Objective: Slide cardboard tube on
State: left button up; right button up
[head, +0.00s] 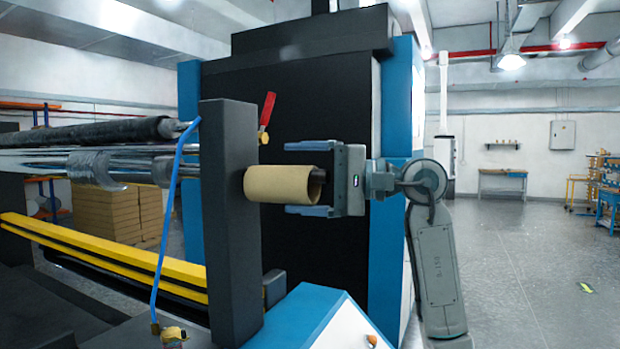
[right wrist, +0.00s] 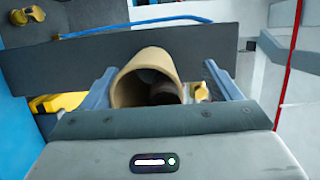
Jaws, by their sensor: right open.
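The brown cardboard tube (head: 275,183) lies level against the right side of the dark upright post (head: 230,225) of the machine. In the right wrist view I look into the open end of the tube (right wrist: 147,80), and a dark shaft end shows inside it. My right gripper (head: 305,178) is open, with one finger above and one below the tube in the head view. In the right wrist view the fingers stand on both sides of the tube, with gaps visible. The left gripper is not in view.
A red-handled lever (head: 267,110) rises behind the post. A blue hose (head: 170,215) hangs left of the post, and a yellow rail (head: 110,252) runs along the machine. A blue and white housing (head: 310,318) sits below the tube. Open floor lies to the right.

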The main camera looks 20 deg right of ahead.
aim_at(324, 183)
jog(key=shift+d+f+b, duration=0.15)
jog(key=shift+b, duration=0.35)
jog(key=b+v, duration=0.3)
jog(key=shift+d+f, duration=0.2)
jog(key=shift+f, duration=0.05)
jog(key=b+v, duration=0.3)
jog(key=v, duration=0.4)
jog(key=shift+s+r, duration=0.2)
jog(key=shift+r, duration=0.1)
